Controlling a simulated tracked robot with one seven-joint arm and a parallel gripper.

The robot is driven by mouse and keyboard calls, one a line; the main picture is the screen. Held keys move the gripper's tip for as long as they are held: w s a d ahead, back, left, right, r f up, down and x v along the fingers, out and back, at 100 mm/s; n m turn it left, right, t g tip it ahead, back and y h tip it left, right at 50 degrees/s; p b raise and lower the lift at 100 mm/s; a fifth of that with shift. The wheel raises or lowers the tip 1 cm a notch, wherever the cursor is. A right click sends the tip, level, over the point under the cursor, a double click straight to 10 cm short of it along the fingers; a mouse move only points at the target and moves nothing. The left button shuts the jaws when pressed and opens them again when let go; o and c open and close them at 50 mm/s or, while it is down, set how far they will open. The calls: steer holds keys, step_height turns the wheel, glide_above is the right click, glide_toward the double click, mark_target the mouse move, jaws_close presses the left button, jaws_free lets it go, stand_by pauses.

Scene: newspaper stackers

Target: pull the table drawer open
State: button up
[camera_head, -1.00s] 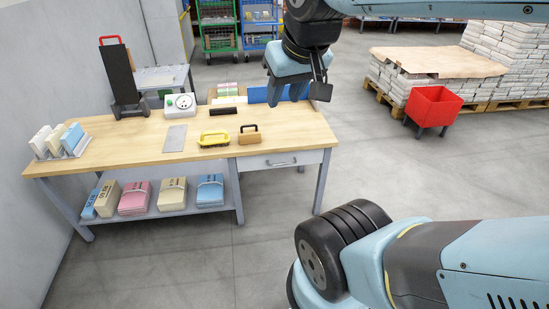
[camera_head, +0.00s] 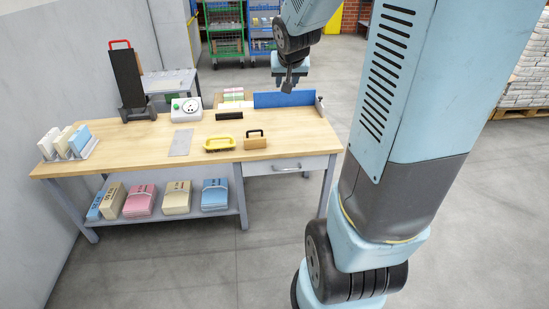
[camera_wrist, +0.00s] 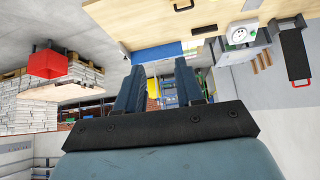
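The table drawer (camera_head: 262,168) is a light grey front under the right part of the wooden tabletop. It is closed, with a thin metal bar handle (camera_head: 287,168) across it. My gripper (camera_head: 288,88) hangs beyond and above the drawer in the head view, overlapping the back right of the table, well apart from the handle. In the wrist view its two blue fingers (camera_wrist: 159,82) stand apart with nothing between them. I cannot make out the drawer front in the wrist view.
The tabletop (camera_head: 110,150) holds a yellow brush (camera_head: 220,143), a brown block with a black handle (camera_head: 255,140), a white dial device (camera_head: 186,109) and a blue upright panel (camera_head: 268,100). Paper bundles lie on the lower shelf. The floor before the drawer is clear.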

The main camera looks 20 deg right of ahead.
steer(key=w+d+f+m+t+y, duration=0.1)
steer(key=w+d+f, duration=0.35)
steer(key=f, duration=0.45)
steer(key=w+d+f+m+t, duration=0.1)
steer(key=w+d+f+m, duration=0.1)
steer(key=w+d+f, duration=0.45)
steer(key=w+d+f+m+y, duration=0.1)
steer(key=w+d+f, duration=0.15)
steer(key=f, duration=0.75)
steer(key=s+f+m+t+y, duration=0.1)
steer(key=s+f+m+t, duration=0.15)
steer(key=f, duration=0.75)
steer(key=s+d+f+m+t+y, duration=0.15)
steer(key=f+m, duration=0.25)
steer(key=f, duration=0.5)
steer(key=s+f+m+t, duration=0.2)
steer(key=s+f+m, duration=0.1)
steer(key=f, duration=0.7)
steer(key=x, duration=1.3)
steer(key=shift+w+r, duration=0.25)
steer(key=shift+w, duration=0.2)
steer(key=shift+a, duration=0.1)
jaws_close()
